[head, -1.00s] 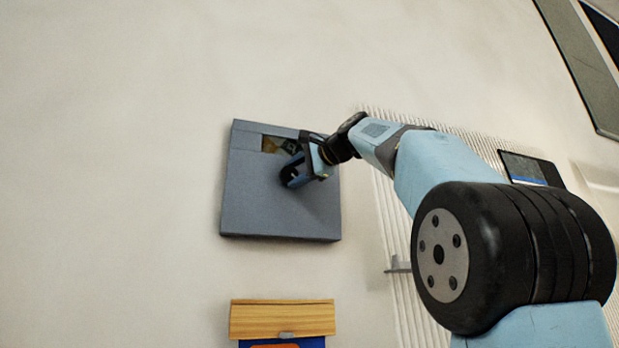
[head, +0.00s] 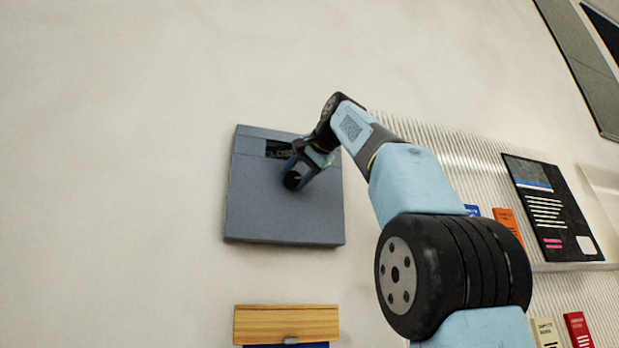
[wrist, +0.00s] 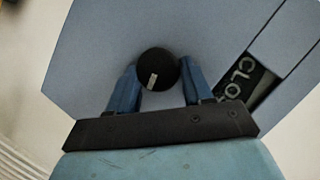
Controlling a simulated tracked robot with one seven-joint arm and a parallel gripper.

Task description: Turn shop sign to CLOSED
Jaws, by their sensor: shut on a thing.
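The shop sign (head: 255,205) is a square blue-grey box on the wall, left of my arm in the head view. It also fills much of the wrist view (wrist: 100,45). In the wrist view the window (wrist: 250,85) shows "CLO". A round black knob (wrist: 157,68) with a short pale mark stands on the sign's face. My gripper (head: 294,175) is shut on the knob, one blue finger on each side of it.
A wooden block (head: 286,324) with a blue part below hangs under the sign. To the right is a ribbed wall panel (head: 440,140) with a black poster (head: 550,205) and several books on ledges. The wall left of the sign is bare.

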